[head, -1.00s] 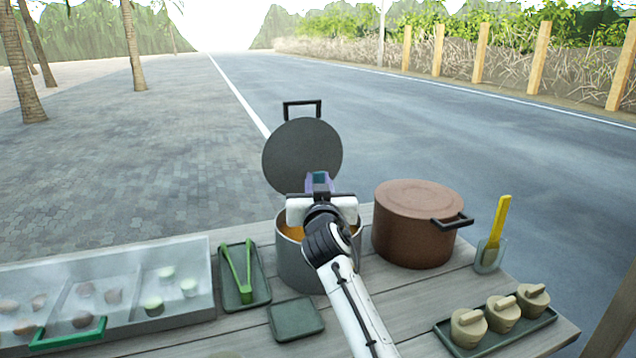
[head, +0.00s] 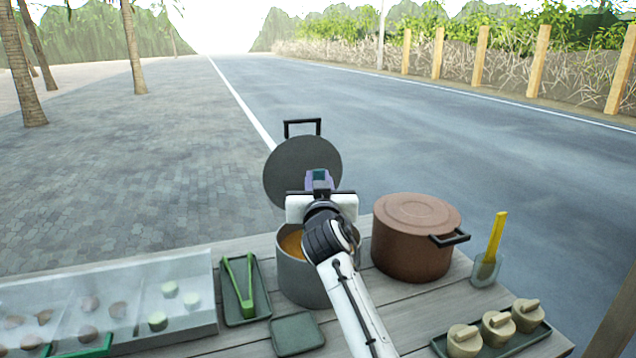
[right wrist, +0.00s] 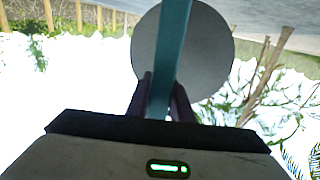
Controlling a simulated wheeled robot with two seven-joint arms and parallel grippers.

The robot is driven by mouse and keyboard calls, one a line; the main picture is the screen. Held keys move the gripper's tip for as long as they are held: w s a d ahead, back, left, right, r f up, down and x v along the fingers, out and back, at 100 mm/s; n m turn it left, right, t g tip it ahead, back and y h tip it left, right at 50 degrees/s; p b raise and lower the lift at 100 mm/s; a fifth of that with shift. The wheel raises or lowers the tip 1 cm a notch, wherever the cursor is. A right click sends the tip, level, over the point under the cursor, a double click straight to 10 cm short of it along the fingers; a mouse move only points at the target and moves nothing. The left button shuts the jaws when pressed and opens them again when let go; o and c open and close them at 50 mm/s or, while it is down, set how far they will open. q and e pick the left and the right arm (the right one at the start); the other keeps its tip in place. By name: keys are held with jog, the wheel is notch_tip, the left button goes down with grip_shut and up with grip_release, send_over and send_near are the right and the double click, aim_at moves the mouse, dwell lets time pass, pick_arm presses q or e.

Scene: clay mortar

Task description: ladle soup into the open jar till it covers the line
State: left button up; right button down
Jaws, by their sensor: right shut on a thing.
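A grey pot (head: 305,284) of orange soup (head: 291,243) stands on the table, its round lid (head: 290,160) propped upright behind it. My right gripper (head: 319,185) is above the pot, in front of the lid. In the right wrist view it is shut on a teal handle (right wrist: 170,50), seemingly the ladle's. The ladle's bowl is hidden. The lid also shows behind the handle in the right wrist view (right wrist: 212,50). I cannot make out an open jar with a line. My left gripper is not in view.
A brown lidded pot (head: 408,250) stands right of the soup. A clear cup (head: 486,270) holds a yellow tool. Several lidded clay pots sit on a tray (head: 545,330). Green tongs (head: 240,285) and a square dark dish (head: 297,335) lie left, near a clear-covered case (head: 190,262).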

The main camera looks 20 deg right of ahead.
jog(key=shift+r+p, duration=0.9)
jog(key=shift+r, duration=0.6)
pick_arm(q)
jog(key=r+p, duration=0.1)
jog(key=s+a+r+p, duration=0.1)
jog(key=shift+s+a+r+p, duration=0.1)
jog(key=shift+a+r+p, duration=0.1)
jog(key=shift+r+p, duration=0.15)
pick_arm(e)
notch_tip(320, 180, up, 4)
jog(key=shift+f, duration=0.25)
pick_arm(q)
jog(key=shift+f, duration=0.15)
